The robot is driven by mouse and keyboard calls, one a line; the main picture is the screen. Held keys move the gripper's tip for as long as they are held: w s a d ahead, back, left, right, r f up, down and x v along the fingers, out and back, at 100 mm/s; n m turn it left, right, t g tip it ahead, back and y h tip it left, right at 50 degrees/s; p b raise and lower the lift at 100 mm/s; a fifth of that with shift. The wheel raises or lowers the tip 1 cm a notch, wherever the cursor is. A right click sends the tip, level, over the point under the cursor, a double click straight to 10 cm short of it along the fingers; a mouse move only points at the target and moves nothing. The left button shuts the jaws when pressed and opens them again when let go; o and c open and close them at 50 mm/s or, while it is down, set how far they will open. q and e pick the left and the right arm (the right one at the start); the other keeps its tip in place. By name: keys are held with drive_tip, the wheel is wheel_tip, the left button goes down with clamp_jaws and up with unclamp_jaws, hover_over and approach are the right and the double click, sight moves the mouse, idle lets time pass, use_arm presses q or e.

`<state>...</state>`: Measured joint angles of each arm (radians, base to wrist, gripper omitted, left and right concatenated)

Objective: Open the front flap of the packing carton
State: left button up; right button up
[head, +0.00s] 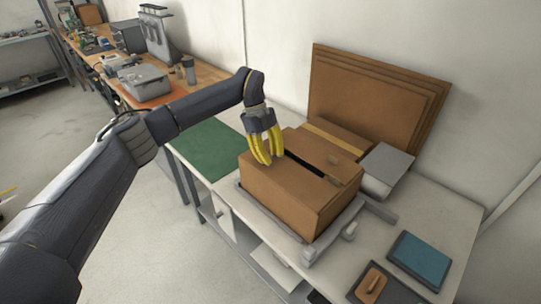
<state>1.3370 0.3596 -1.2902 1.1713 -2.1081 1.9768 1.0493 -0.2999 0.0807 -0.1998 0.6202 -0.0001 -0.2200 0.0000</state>
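The packing carton (280,195) is a brown box in the middle of the bench. Its top flaps lie nearly flat, with a dark gap (318,166) between them. A small tab (333,159) stands on the top. My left gripper (273,161) has yellow fingers pointing down over the carton's left corner, at the edge of the top. The fingers look apart with nothing between them. Whether they touch the cardboard, I cannot tell. My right gripper is out of view.
The carton sits in a grey frame (362,204) on a pale bench. Flat cardboard sheets (375,95) lean on the wall behind. A green mat (207,148) lies left; a blue item (420,260) and a dark tray (398,292) lie at front right. A grey box (386,170) stands behind right.

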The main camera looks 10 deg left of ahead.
use_arm(q)
drive_tip(key=shift+c, duration=0.3)
clamp_jaws()
